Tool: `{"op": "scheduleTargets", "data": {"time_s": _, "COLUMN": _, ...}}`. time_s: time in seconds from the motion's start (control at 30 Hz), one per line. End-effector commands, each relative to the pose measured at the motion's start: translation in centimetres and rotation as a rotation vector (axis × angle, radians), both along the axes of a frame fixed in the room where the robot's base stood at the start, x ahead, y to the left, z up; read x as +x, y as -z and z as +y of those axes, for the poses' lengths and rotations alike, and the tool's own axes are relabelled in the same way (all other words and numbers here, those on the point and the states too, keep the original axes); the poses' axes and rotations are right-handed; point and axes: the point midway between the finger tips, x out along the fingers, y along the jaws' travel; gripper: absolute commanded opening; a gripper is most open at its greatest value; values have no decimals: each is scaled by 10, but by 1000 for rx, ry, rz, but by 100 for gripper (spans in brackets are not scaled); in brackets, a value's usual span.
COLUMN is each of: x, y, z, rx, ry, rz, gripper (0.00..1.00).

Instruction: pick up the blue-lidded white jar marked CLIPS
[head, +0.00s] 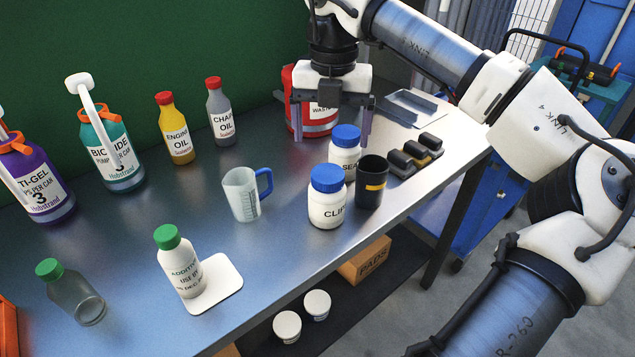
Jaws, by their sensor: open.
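The white jar marked CLIPS (327,208) with its blue lid stands upright near the front edge of the metal bench (215,265). A similar blue-lidded white jar marked SEA (344,152), its label partly hidden, stands just behind it. A black cup (371,185) with a yellow mark stands close on the right of the CLIPS jar. My gripper (330,135) points down behind these jars, its two fingers spread apart and empty. It hangs in front of a red waste can (306,118) and partly hides it.
A measuring jug (242,196) stands left of the jars, with clear bench between. Black blocks (412,155) sit on a grey rack at right. Yellow ENGINE OIL (174,130) and grey CHAIN OIL (220,115) bottles stand at the back. A green-capped ADDITIVE bottle (181,265) stands front left.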

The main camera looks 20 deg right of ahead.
Motion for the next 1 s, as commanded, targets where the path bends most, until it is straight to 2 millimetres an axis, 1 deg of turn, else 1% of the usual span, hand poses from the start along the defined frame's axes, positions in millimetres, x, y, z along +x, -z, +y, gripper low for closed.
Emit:
{"op": "scheduleTargets", "data": {"time_s": 0.07, "x": -1, "y": 4, "z": -1, "rx": -1, "ry": 3, "rz": 2, "gripper": 88}}
{"op": "scheduleTargets", "data": {"time_s": 0.17, "x": -1, "y": 17, "z": -2, "rx": -1, "ry": 3, "rz": 4, "gripper": 88}}
{"op": "scheduleTargets", "data": {"time_s": 0.3, "x": -1, "y": 46, "z": -1, "rx": 1, "ry": 2, "rz": 4, "gripper": 88}}
{"op": "scheduleTargets", "data": {"time_s": 0.43, "x": -2, "y": 68, "z": 0, "rx": 1, "ry": 0, "rz": 3, "gripper": 88}}
{"op": "scheduleTargets", "data": {"time_s": 0.53, "x": -1, "y": 80, "z": 0, "rx": 1, "ry": 1, "rz": 2, "gripper": 88}}
{"op": "scheduleTargets", "data": {"time_s": 0.73, "x": -3, "y": 93, "z": 2, "rx": 1, "ry": 1, "rz": 2, "gripper": 88}}
{"op": "scheduleTargets", "data": {"time_s": 0.9, "x": -6, "y": 118, "z": 6, "rx": 2, "ry": 0, "rz": 2, "gripper": 88}}
{"op": "scheduleTargets", "data": {"time_s": 1.0, "x": -6, "y": 131, "z": 5, "rx": 1, "ry": 2, "rz": 2, "gripper": 88}}
